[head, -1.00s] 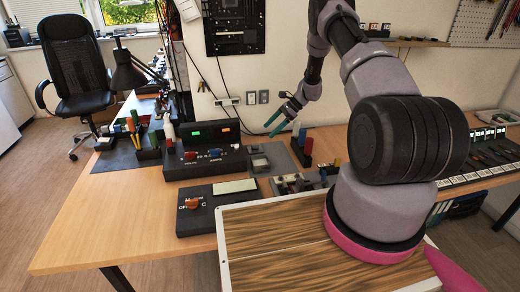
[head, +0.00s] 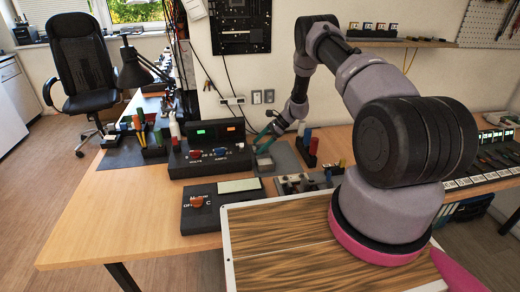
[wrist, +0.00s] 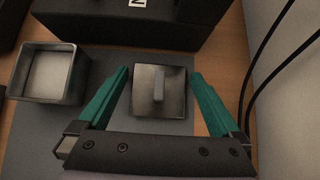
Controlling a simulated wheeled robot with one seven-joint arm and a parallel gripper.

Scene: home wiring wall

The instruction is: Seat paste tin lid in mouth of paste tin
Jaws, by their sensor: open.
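The paste tin lid is a dark square plate (wrist: 174,107) with a raised grey bar handle, lying flat on a grey mat in the wrist view. My gripper (wrist: 158,74) is open, its teal fingers on either side of the lid, with nothing held. In the head view the tin (head: 264,164) sits in front of my gripper (head: 262,136); the lid is hard to make out there.
A black power supply unit (head: 208,155) stands close left of the tin, and also borders the top of the wrist view. Black cables (wrist: 274,65) run along the wall on the right. Coloured cylinders in a holder (head: 309,147) stand right of my gripper.

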